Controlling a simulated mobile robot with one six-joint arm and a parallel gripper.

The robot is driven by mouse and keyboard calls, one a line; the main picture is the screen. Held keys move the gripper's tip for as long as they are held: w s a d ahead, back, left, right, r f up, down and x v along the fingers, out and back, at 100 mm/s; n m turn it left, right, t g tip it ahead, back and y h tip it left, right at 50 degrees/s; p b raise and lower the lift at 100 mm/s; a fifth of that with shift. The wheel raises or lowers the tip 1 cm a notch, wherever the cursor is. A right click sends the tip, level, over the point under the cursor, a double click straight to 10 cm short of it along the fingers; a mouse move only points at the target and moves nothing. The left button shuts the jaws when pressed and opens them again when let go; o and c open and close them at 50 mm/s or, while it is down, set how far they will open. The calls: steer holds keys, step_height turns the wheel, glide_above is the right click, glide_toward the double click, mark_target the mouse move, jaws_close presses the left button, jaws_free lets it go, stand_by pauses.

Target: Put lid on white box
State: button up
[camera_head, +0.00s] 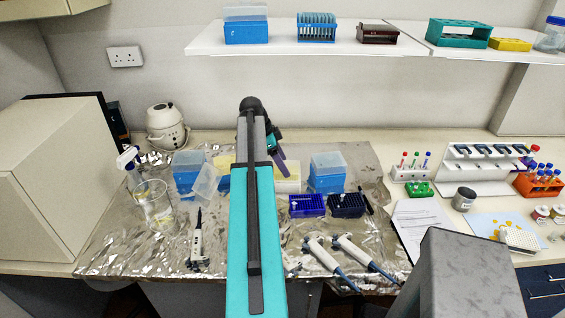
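A pale cream box (289,180), the closest thing to a white box that I see, sits on the foil-covered bench just right of my arm. My arm hides part of it. A clear, tilted lid-like piece (207,183) rests beside the left blue box (187,172); I cannot tell which box it belongs to. My gripper (279,157), dark with purple fingers, is at the far end of my arm, above or behind the cream box. It is small and partly hidden, so its opening is unclear. I see nothing held in it.
Another blue box (327,174) stands to the right, behind two dark blue racks (307,206). Pipettes (324,259) lie in front, and a glass beaker (154,205) stands at left. A shelf (300,45) runs above the bench. Bare foil (130,255) shows at front left.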

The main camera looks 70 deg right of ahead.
steer(key=shift+f+b, duration=0.45)
steer(key=shift+f, duration=0.05)
stand_by(0.5)
steer(key=o, duration=1.2)
steer(key=shift+b+v, duration=2)
steer(key=shift+v, duration=4.9)
jaws_close()
